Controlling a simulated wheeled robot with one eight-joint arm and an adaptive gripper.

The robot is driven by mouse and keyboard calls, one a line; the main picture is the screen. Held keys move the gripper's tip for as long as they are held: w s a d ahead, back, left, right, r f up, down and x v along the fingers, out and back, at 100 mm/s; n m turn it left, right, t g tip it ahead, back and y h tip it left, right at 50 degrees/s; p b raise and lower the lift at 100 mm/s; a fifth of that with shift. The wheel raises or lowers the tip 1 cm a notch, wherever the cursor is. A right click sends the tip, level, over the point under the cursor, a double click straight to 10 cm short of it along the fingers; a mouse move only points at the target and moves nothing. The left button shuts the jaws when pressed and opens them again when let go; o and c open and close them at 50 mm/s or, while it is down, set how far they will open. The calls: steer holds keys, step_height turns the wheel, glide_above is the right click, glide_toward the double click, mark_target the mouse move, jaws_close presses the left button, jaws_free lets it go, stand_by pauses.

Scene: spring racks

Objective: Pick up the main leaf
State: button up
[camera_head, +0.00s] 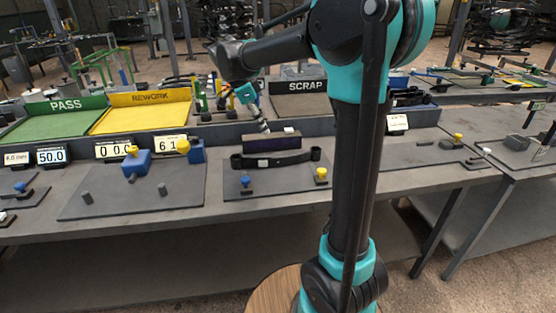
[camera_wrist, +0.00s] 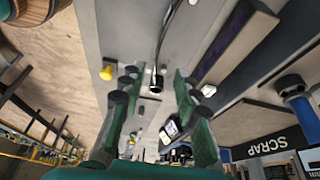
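The main leaf looks to be the long black curved strip (camera_head: 276,158) on the grey fixture plate, in front of a dark block (camera_head: 272,142). In the wrist view a thin dark curved strip (camera_wrist: 166,35), likely the same leaf, runs down from the top edge to a rounded end. My gripper (camera_wrist: 154,78) is open, its green fingers on either side of that end in the picture. I see no contact, and depth is unclear. In the head view my gripper is small, above and behind the block.
A yellow knob (camera_head: 320,174) and a blue knob (camera_head: 245,181) stand on the plate near the leaf. Behind are the green PASS tray (camera_head: 52,122), yellow REWORK tray (camera_head: 140,116) and SCRAP tray (camera_head: 300,104). Blue gauges with displays stand left. The bench front edge is clear.

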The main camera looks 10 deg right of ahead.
glide_above(277, 158)
steer(key=a, duration=0.2)
steer(key=f, duration=0.8)
steer(key=shift+w+d+f, duration=0.1)
steer(key=shift+w+d, duration=0.1)
steer(key=shift+w, duration=0.05)
steer(key=shift+a+x, duration=0.15)
steer(key=shift+x, duration=1.25)
steer(key=shift+a+x, duration=0.15)
steer(key=shift+x, duration=1.25)
steer(key=shift+s+f, duration=0.1)
steer(key=shift+c, duration=0.3)
jaws_close()
